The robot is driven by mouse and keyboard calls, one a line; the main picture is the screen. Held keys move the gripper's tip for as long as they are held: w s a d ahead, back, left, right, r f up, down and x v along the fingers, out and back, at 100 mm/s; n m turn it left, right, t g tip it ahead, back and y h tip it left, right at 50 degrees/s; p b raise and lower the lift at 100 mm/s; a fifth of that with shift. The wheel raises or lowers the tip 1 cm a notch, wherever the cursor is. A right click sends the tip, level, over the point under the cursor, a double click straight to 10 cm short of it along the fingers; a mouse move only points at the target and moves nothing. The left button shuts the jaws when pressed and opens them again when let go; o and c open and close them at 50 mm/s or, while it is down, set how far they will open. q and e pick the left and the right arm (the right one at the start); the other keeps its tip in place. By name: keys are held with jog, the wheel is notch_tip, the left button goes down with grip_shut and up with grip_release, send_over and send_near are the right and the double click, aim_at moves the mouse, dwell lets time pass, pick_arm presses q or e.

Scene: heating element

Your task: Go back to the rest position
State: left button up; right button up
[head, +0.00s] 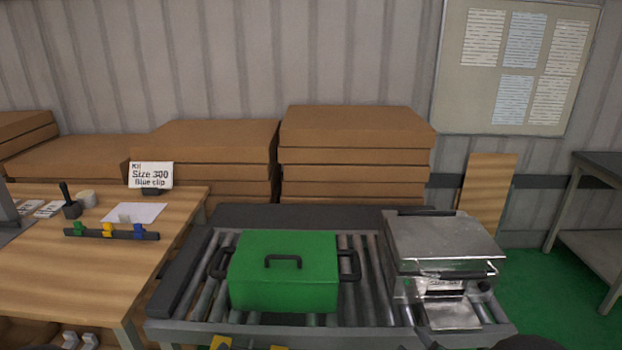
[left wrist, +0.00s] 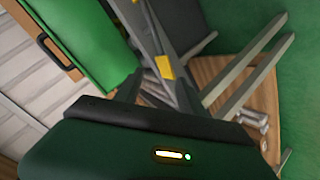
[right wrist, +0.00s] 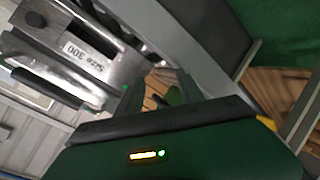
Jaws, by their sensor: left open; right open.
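My left gripper (left wrist: 157,88) shows in the left wrist view, open and empty, with a green case (left wrist: 85,35) beyond it at upper left. My right gripper (right wrist: 158,92) shows in the right wrist view, open and empty. A metal heating machine (right wrist: 50,35) marked "Size 300" is beyond it at upper left. The closed green case (head: 285,285) and the machine (head: 440,245), lid down, stand side by side on the roller conveyor (head: 375,300).
A wooden table (head: 60,270) at left holds a kit sign (head: 151,175), a paper sheet (head: 132,213) and a rail (head: 112,234) with green, yellow and blue clips. Cardboard boxes (head: 355,130) are stacked behind. A grey shelf (head: 598,215) stands at far right beyond clear green floor (head: 550,285).

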pick_arm(q)
jog(key=s+d+m+g+p, duration=0.1)
jog(key=s+d+m+g, duration=0.2)
jog(key=s+m+g, duration=1.1)
pick_arm(e)
jog(key=s+a+m+g, duration=0.3)
jog(key=s+m+g, duration=0.25)
jog(key=s, duration=0.55)
jog(key=s+a+m+g, duration=0.2)
jog(key=s+m+g, duration=0.35)
jog(key=s, duration=0.65)
pick_arm(q)
jog(key=s+r+n+t+p, duration=0.2)
jog(key=r+p, duration=0.5)
jog(key=s+r+n+t+p, duration=0.2)
jog(key=s+r+n+p, duration=0.1)
jog(key=r+p, duration=0.4)
jog(key=shift+r+t+p, duration=0.3)
jog(key=shift+r+p, duration=0.1)
jog(key=shift+r, duration=0.1)
pick_arm(e)
notch_tip(320, 180, up, 14)
jog(key=shift+w+h, duration=0.3)
jog(key=shift+w, duration=0.05)
